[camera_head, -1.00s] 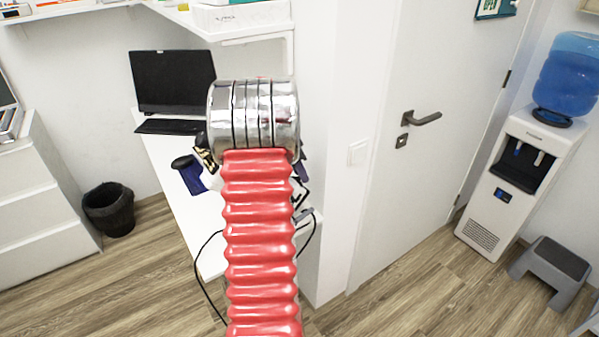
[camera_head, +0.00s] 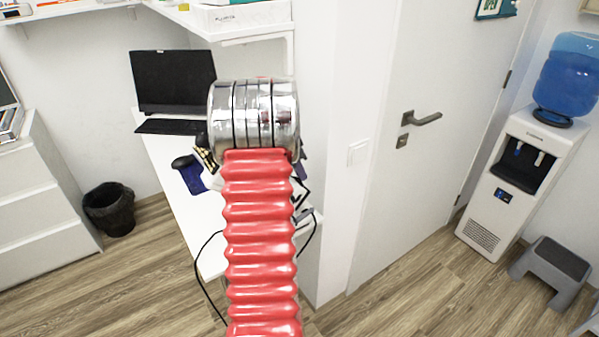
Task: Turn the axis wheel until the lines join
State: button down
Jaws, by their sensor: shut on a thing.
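My red ribbed arm with its silver ringed joint stands upright in the middle of the view and covers much of the white desk (camera_head: 165,160). My gripper is hidden behind it, so its fingers cannot be seen. No axis wheel or lines can be made out. A small yellow and black piece (camera_head: 206,157) shows at the left edge of the silver joint; I cannot tell what it belongs to. Dark and white parts (camera_head: 303,190) show at the arm's right edge, mostly hidden.
On the desk are a black monitor (camera_head: 173,80), a keyboard (camera_head: 170,127) and a dark blue item (camera_head: 192,178). A black bin (camera_head: 109,210) stands left. A door (camera_head: 440,80), water cooler (camera_head: 510,180) and grey step stool (camera_head: 550,270) are right. Wooden floor lies open between.

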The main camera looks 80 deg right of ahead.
jog(key=shift+w+d+f+n+g+y, duration=0.1)
jog(key=shift+w+d+n+g+y, duration=0.2)
jog(key=shift+w+d+n+g, duration=0.5)
jog(key=shift+w+d+f+n+y, duration=0.1)
jog(key=shift+w+n+y, duration=0.25)
jog(key=shift+n, duration=0.85)
jog(key=c, duration=1.9)
grip_release()
jog(key=shift+o, duration=0.2)
jog(key=shift+r, duration=0.1)
jog(key=v, duration=1.3)
jog(key=shift+a+r, duration=0.25)
jog(key=shift+w, duration=0.15)
